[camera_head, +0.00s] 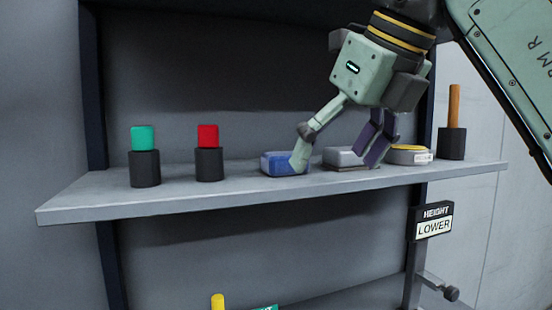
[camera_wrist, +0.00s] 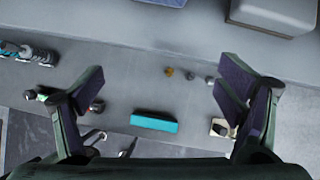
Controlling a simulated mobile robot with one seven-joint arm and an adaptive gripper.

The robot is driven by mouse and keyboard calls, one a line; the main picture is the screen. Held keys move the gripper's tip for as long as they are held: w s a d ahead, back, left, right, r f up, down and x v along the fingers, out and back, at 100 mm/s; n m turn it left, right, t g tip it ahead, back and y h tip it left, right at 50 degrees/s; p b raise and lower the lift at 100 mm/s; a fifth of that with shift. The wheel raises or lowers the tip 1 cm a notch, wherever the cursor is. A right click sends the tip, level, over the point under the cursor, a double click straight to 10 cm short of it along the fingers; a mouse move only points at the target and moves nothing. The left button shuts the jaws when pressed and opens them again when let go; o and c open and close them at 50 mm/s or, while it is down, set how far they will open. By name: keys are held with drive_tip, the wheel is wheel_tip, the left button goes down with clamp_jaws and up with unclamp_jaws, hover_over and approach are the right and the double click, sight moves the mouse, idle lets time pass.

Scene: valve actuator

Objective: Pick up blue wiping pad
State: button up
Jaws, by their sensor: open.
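The blue wiping pad (camera_head: 279,164) lies on the shelf in the head view, left of a grey block (camera_head: 343,154). A blue strip at the top edge of the wrist view (camera_wrist: 165,2) appears to be the same pad, mostly cut off. My gripper (camera_head: 337,161) is open, fingers spread and pointing down. In the head view its left finger overlaps the pad's right end, and its right finger overlaps the grey block's right side. Contact cannot be told. In the wrist view, nothing is held between my gripper's fingers (camera_wrist: 160,80), and the pad lies beyond them.
The grey block also shows in the wrist view (camera_wrist: 275,12). Right of it stand a yellow-topped round item (camera_head: 408,153) and a holder with an orange rod (camera_head: 453,120). Green (camera_head: 144,150) and red (camera_head: 208,150) cylinders stand left. A teal bar (camera_wrist: 153,122) lies lower down.

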sight(286, 153)
drive_tip(key=w+a, duration=0.1)
drive_tip(key=w+a+p, duration=0.1)
drive_tip(key=w, duration=0.1)
drive_tip(key=w+a+p, duration=0.1)
drive_tip(key=w, duration=0.1)
drive_tip(key=shift+w+a+r, duration=0.1)
drive_tip(key=shift+w+a, duration=0.05)
drive_tip(key=shift+a, duration=0.2)
drive_tip(key=w+a, duration=0.1)
drive_tip(key=w+p, duration=0.1)
drive_tip(key=w+a, duration=0.1)
drive_tip(key=shift+w+a+f+p, duration=0.3)
drive_tip(key=shift+w+f+p, duration=0.05)
drive_tip(key=shift+w, duration=0.05)
drive_tip(key=shift+f, duration=0.25)
drive_tip(key=shift+c, duration=0.2)
drive_tip(key=c, duration=1.2)
